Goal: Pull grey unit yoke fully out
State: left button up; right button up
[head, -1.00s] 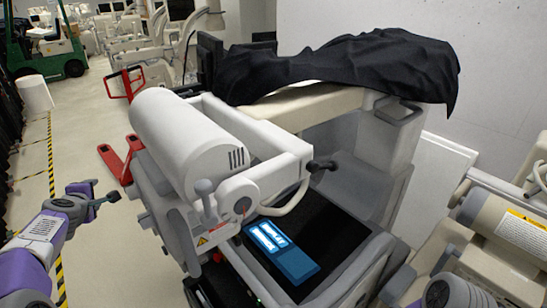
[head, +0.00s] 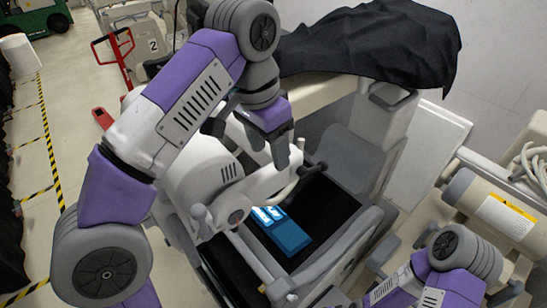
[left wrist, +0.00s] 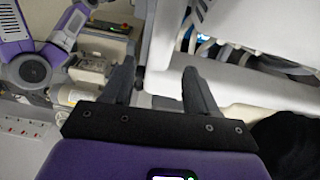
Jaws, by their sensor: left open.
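The grey unit (head: 365,160) stands in the middle of the head view. Its pale yoke (head: 262,187) reaches across the front of a white cylinder (head: 190,172), with a dark knob (head: 307,169) at its right end. My left arm hides much of the cylinder and the far side of the yoke. My left gripper (head: 283,158) is open and points down close above the yoke; I cannot tell whether it touches. My right gripper is out of the head view.
A black cover (head: 385,45) drapes over the unit's top behind my left gripper. A dark panel with a blue screen (head: 288,235) lies below the yoke. A beige cylinder unit (head: 490,210) stands at the right. Open floor (head: 95,160) lies to the left.

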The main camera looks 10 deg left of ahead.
aim_at(265, 171)
pick_arm(q)
jog(key=shift+s+f+g+y, duration=0.25)
jog(key=shift+g+y, duration=0.15)
jog(key=shift+y, duration=0.3)
jog(key=shift+s+a+f, duration=0.15)
jog(key=shift+a+f, duration=0.05)
jog(key=shift+f, duration=0.45)
jog(key=shift+d+f, duration=0.1)
jog(key=shift+f, duration=2.95)
grip_shut()
